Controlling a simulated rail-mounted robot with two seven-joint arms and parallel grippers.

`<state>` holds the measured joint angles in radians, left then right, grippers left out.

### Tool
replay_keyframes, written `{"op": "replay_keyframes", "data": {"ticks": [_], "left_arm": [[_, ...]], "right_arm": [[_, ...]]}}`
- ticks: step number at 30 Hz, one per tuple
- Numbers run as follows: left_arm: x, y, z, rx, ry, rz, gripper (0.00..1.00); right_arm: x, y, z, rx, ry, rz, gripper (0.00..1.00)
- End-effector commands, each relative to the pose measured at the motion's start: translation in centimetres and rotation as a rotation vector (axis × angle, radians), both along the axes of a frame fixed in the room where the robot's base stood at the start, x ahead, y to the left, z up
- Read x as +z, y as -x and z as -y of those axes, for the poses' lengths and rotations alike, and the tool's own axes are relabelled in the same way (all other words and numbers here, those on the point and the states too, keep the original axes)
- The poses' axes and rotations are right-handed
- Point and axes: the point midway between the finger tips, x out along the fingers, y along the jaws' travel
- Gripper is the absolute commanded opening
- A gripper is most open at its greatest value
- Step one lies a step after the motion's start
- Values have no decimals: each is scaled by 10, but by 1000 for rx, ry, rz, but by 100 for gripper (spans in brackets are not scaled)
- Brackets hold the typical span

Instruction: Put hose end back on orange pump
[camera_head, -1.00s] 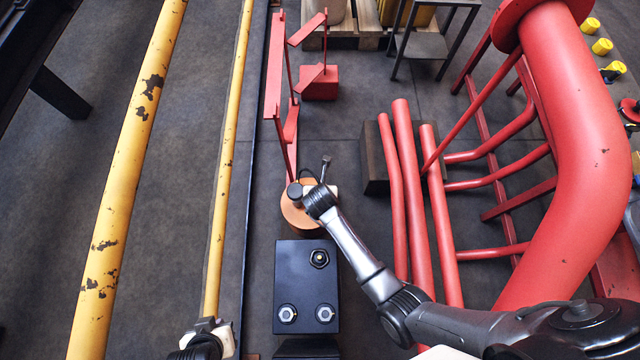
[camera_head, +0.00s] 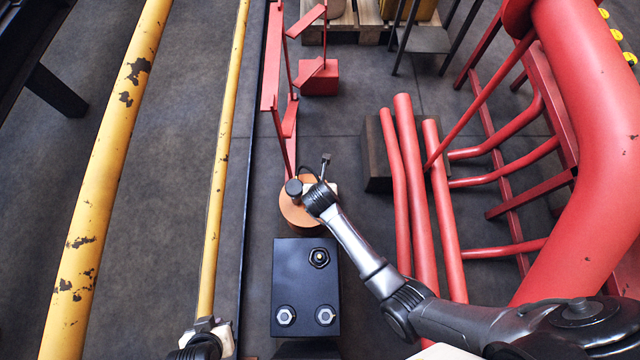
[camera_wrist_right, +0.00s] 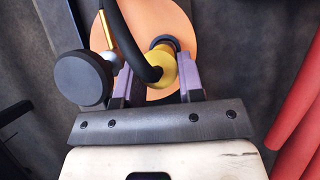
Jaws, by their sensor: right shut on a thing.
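The orange pump (camera_head: 297,213) shows as a round orange disc on the floor beyond a black block; it also fills the back of the right wrist view (camera_wrist_right: 185,22). My right gripper (camera_wrist_right: 155,85) is over the disc, shut on the hose end (camera_wrist_right: 163,70), a gold-yellow fitting with a black hose (camera_wrist_right: 130,40) curving into it. A dark round part (camera_wrist_right: 164,42) lies against the fitting's far side; I cannot tell whether they are joined. In the head view my right wrist hides the hose end. My left gripper (camera_head: 207,328) is at the bottom edge, its fingers unclear.
A black round knob (camera_wrist_right: 83,80) on a metal stem is close left of the right fingers. The black block with bolts (camera_head: 306,288) stands before the pump. Red pipes (camera_head: 415,190) stand to the right, a red frame (camera_head: 275,80) behind, and yellow rails (camera_head: 110,170) run left.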

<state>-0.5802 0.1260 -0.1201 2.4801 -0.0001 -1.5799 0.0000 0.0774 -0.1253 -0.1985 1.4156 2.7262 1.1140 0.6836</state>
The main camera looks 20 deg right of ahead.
Motion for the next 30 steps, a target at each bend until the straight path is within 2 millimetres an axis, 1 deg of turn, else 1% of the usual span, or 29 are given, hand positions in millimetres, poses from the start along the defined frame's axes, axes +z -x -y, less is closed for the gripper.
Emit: {"op": "replay_keyframes", "data": {"ticks": [11, 30], "left_arm": [[-3, 0, 1, 2, 3, 0, 0], [-14, 0, 3, 6, 9, 0, 0]], "right_arm": [[-4, 0, 0, 0, -1, 1, 3], [-22, 0, 0, -1, 0, 0, 3]]}}
